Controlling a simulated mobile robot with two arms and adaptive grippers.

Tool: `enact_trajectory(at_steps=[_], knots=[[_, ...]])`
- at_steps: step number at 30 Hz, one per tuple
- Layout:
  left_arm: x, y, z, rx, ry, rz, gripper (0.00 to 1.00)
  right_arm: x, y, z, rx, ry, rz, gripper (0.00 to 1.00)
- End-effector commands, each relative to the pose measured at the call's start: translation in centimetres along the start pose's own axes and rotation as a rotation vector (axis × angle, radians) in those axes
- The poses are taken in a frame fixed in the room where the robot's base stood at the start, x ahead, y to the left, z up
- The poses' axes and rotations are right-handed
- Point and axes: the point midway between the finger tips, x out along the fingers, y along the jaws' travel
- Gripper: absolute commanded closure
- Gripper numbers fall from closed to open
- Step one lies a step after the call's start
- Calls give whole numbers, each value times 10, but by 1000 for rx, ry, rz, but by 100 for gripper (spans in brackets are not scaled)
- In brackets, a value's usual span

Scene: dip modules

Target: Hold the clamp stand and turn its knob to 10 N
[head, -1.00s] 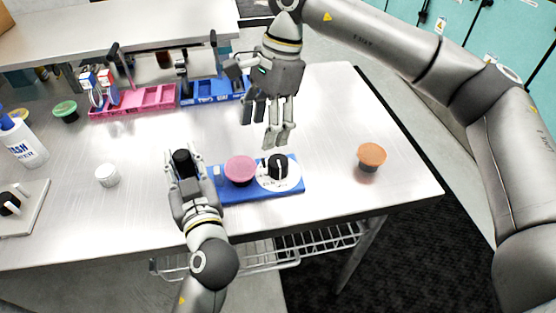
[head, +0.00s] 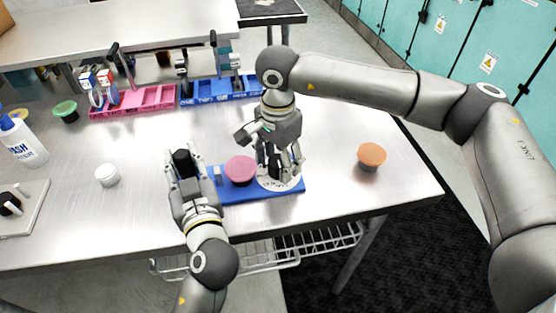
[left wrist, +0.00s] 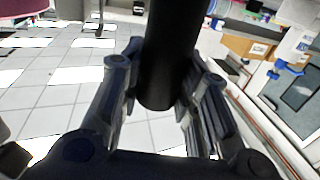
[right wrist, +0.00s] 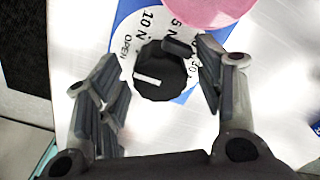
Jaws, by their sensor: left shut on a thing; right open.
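The clamp stand has a blue base (head: 240,192) on the metal table, with a white dial (head: 280,185) at its right end. The black knob (right wrist: 160,72) carries a white pointer mark, and the dial around it reads OPEN, 10 N and 5 N in the right wrist view. The pointer lies near OPEN. My left gripper (head: 184,165) is shut on the stand's black post (left wrist: 165,60), which stands between its fingers. My right gripper (right wrist: 160,95) is open, pointing down over the dial, with its fingers on either side of the knob. In the head view its fingers partly hide the knob.
A pink-topped piece (head: 241,169) sits on the blue base just left of the dial. An orange-topped jar (head: 371,157) stands to the right, a white jar (head: 107,175) to the left. Pink (head: 135,101) and blue (head: 220,90) trays stand at the back.

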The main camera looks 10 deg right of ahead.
Motion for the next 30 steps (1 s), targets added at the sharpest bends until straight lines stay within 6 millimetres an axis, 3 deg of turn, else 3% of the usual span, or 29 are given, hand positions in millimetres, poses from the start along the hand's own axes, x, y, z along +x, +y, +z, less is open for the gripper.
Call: enact_trajectory(at_steps=[10,21,30], knots=[[0,0,0,0,0,0,100,5,0,0,1,-1,0,38],[0,0,0,1,0,0,100,5,0,0,1,-1,0,84],[0,0,0,1,0,0,100,5,0,0,42,-1,0,84]])
